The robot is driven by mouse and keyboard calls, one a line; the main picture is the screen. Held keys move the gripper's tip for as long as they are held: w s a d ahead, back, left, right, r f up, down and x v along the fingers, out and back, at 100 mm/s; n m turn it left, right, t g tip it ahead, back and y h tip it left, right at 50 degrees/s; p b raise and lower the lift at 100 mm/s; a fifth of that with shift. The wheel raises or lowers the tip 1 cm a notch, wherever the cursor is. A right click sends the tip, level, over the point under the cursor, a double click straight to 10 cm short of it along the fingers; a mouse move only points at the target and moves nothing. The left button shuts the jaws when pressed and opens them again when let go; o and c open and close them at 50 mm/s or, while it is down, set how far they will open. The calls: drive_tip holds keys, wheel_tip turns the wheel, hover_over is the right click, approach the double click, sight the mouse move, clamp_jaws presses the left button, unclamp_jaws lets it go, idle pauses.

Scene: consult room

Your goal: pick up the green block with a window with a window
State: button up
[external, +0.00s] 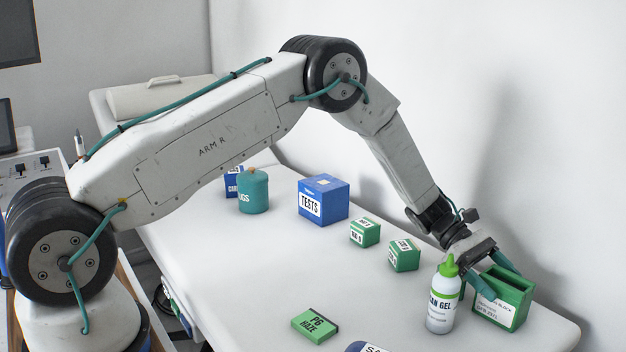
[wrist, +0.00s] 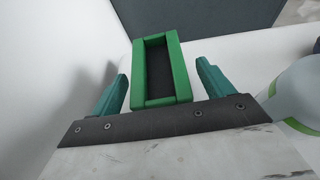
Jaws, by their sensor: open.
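The green block with a window (external: 505,300) stands near the right end of the white table, with a white label on its front. In the wrist view the block (wrist: 181,68) appears as a green frame around a dark rectangular opening. My gripper (external: 498,270) is at the block, its teal fingers apart. In the wrist view the fingers of my gripper (wrist: 164,88) lie to the left and right of the block's near end, with a visible gap on each side. Whether either finger touches it cannot be told from the external view.
A scan gel bottle (external: 442,300) with a green cap stands close left of the block. Two small green boxes (external: 404,255) (external: 365,232), a blue TESTS box (external: 323,199), a teal canister (external: 253,191) and a flat green box (external: 315,325) stand farther left. A wall is behind.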

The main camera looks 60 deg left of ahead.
drive_tip(key=shift+r, duration=0.1)
drive_tip(key=c, duration=1.5)
